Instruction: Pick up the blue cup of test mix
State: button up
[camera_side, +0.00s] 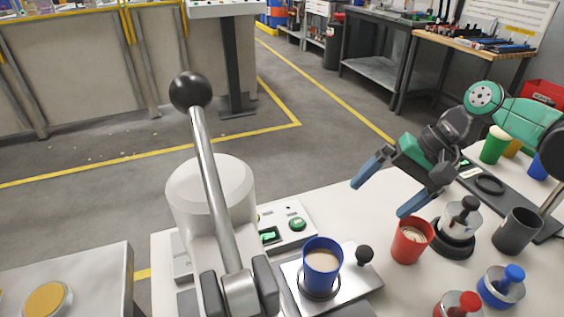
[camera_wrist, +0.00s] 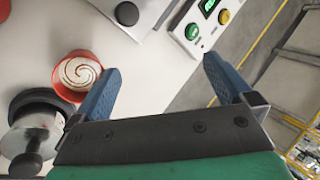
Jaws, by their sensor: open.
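The blue cup (camera_side: 321,263), filled with a pale tan mix, stands upright on a metal plate (camera_side: 357,283) at the front of the table in the side view. My gripper (camera_side: 384,200) is open and empty, above the table, to the right of the blue cup and higher than it. It also shows in the wrist view (camera_wrist: 158,82), its two blue fingers spread apart with nothing between them. The blue cup is not visible in the wrist view; the metal plate's edge (camera_wrist: 150,14) shows at the top there.
A red cup (camera_side: 410,241) with a swirled filling stands right of the blue cup, near a metal weight-like piece (camera_side: 460,216). A black-knobbed lever (camera_side: 207,150) rises to the left. A control box (camera_side: 290,226) with a green button lies behind the plate. A dark grey cup (camera_side: 516,233) stands at right.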

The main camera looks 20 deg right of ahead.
aim_at(334, 247)
jog(key=a+m+g+y, duration=0.1)
jog(key=a+f+m+y, duration=0.1)
jog(key=a+g, duration=0.1)
jog(key=shift+w+a+f+m+g+y, duration=0.25)
jog(key=shift+w+f+m+g+y, duration=0.05)
jog(key=shift+w+m+y, duration=0.1)
jog(key=a+f+m+g+y, duration=0.2)
jog(key=g+y, duration=0.1)
jog(key=shift+s+a, duration=0.35)
jog(key=shift+s, duration=0.05)
jog(key=shift+s+a+f+m+g+y, duration=0.15)
jog(key=shift+s+f+m+g+y, duration=0.35)
jog(key=shift+g, duration=0.4)
jog(key=shift+a, duration=0.15)
jog(key=shift+x, duration=2.75)
jog(key=shift+c, duration=0.2)
jog(key=shift+r, duration=0.1)
jog(key=c, duration=1.4)
